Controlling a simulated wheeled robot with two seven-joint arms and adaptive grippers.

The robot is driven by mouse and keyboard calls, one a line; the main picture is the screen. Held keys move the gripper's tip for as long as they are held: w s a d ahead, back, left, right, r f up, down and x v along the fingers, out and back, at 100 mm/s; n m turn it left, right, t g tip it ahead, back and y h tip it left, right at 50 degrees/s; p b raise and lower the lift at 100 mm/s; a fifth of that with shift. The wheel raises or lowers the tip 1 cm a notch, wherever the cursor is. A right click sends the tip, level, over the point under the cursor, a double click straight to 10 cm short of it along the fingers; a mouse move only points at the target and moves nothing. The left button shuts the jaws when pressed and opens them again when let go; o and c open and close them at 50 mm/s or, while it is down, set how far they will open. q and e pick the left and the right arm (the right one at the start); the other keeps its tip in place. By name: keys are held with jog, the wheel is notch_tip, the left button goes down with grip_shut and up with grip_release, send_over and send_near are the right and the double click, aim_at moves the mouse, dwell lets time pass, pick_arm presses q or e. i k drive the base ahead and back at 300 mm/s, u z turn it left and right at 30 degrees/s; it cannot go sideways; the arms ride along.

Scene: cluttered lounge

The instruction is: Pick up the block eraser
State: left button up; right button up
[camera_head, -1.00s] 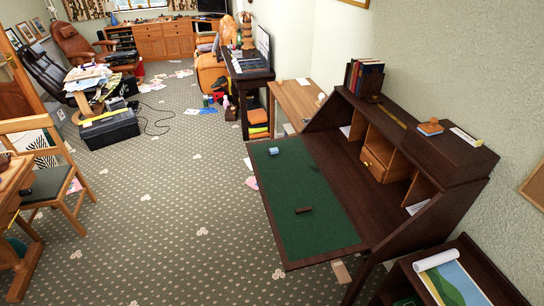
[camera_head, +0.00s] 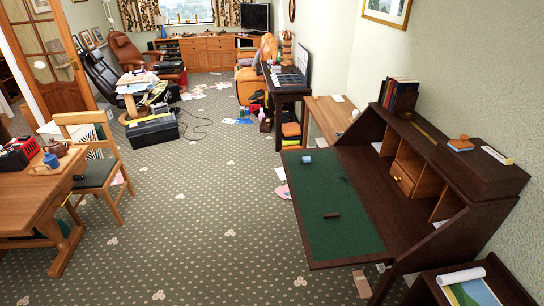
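I cannot tell for sure which small item is the block eraser. A small blue-and-white block (camera_head: 307,159) lies near the far left corner of the green writing surface (camera_head: 345,240) of the dark desk. A small dark brown block (camera_head: 331,215) lies nearer the middle of that surface. On the desk's top shelf sit a small item with an orange-brown top and blue base (camera_head: 460,144) and a whitish flat item with a yellow end (camera_head: 497,155). Neither of my grippers shows in the head view.
The dark desk (camera_head: 400,235) stands against the right wall. Books (camera_head: 399,95) stand on its top. A low dark unit with a rolled poster (camera_head: 462,276) is at bottom right. A wooden table (camera_head: 30,205) and chair (camera_head: 95,170) stand left. Patterned carpet between is clear.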

aim_at(305, 160)
jog(key=u, duration=0.85)
jog(key=i, duration=1.5)
jog(key=u, duration=0.4)
jog(key=i, duration=1.2)
jog(key=z, duration=1.5)
jog(key=i, duration=0.9)
jog(key=z, duration=1)
